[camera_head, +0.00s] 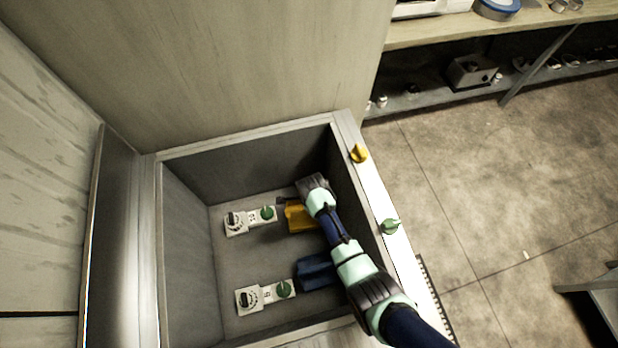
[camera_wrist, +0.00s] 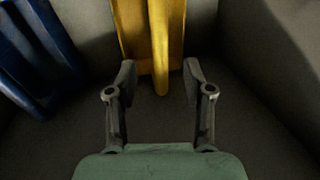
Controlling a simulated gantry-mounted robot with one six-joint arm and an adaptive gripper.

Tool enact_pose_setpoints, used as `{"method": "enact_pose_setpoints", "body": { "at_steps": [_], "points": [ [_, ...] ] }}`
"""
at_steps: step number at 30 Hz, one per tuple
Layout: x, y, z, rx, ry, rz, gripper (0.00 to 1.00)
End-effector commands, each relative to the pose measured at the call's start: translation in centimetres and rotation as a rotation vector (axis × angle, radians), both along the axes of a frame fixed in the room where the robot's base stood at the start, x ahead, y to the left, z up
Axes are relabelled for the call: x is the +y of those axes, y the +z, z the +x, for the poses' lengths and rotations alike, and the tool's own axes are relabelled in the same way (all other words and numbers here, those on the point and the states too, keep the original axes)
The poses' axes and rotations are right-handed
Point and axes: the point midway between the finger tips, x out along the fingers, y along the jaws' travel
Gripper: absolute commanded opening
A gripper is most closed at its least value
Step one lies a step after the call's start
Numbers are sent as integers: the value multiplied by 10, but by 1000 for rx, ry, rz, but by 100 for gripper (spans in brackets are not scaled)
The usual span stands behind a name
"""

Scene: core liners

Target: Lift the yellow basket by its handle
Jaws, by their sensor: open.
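The yellow basket (camera_head: 299,218) sits inside the grey box, partly hidden by my arm in the head view. In the wrist view the yellow basket (camera_wrist: 133,32) is at the top centre, with its bar-like handle (camera_wrist: 160,60) pointing down the picture. My gripper (camera_wrist: 158,78) is open, and the handle's lower end shows between its two fingertips. In the head view the gripper's fingers are hard to make out beside the basket.
A blue basket (camera_head: 316,272) stands nearer in the same box; it also shows at the left in the wrist view (camera_wrist: 38,50). Two white panels with dials and green knobs (camera_head: 268,214) lie left of the baskets. The box's right rim (camera_head: 405,262) carries a yellow and a green knob.

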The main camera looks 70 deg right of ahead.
Motion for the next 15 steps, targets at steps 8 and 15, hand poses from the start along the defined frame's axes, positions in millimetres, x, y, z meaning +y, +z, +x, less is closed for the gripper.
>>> {"method": "enact_pose_setpoints", "body": {
  "at_steps": [8, 15],
  "points": [
    [-4, -24, 4, -1, 4, -1, 52],
    [-8, -56, 7, 1, 6, -1, 52]
  ]
}}
